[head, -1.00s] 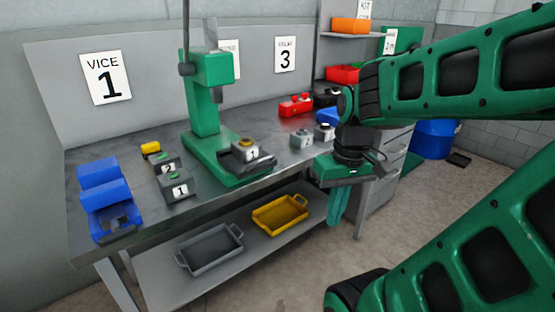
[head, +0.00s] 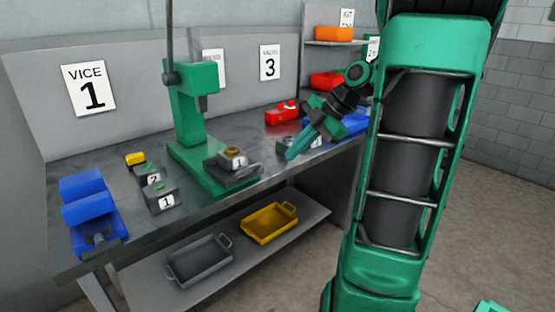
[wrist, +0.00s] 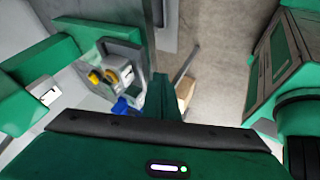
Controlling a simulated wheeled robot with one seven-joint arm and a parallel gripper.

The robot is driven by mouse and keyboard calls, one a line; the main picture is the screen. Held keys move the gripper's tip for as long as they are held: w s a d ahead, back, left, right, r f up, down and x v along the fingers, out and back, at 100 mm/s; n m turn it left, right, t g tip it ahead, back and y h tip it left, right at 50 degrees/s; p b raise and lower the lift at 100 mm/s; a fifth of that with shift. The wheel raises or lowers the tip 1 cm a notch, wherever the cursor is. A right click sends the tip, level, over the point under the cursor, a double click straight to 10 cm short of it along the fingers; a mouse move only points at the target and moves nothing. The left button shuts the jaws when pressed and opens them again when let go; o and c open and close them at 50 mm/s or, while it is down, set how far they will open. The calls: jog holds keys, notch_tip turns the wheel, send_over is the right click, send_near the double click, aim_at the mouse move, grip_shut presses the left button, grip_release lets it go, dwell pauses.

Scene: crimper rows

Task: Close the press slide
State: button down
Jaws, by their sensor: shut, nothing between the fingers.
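The green press (head: 190,110) stands on the bench. Its dark slide (head: 240,179) sticks out towards the right front, carrying a grey block labelled 1 (head: 238,161) with a brass-coloured top. My gripper (head: 290,155) is shut and empty, just right of the slide, with a visible gap between them. In the wrist view, the press (wrist: 50,60) is at left, and the slide (wrist: 133,50) with its block (wrist: 126,73) is left of my closed fingers (wrist: 169,88). My gripper partly covers small grey blocks behind it.
Two grey blocks (head: 160,199) and a blue vice (head: 90,205) are left of the press. A red unit (head: 282,115) and a blue one (head: 350,124) are at the back right. Grey (head: 169,272) and yellow (head: 247,226) trays sit on the lower shelf.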

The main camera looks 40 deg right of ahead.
jog(key=w+a+f, duration=0.3)
jog(key=w+f, duration=0.4)
jog(key=w, duration=0.1)
jog(key=shift+a+f, duration=0.15)
jog(key=shift+a, duration=0.25)
jog(key=shift+w, duration=0.1)
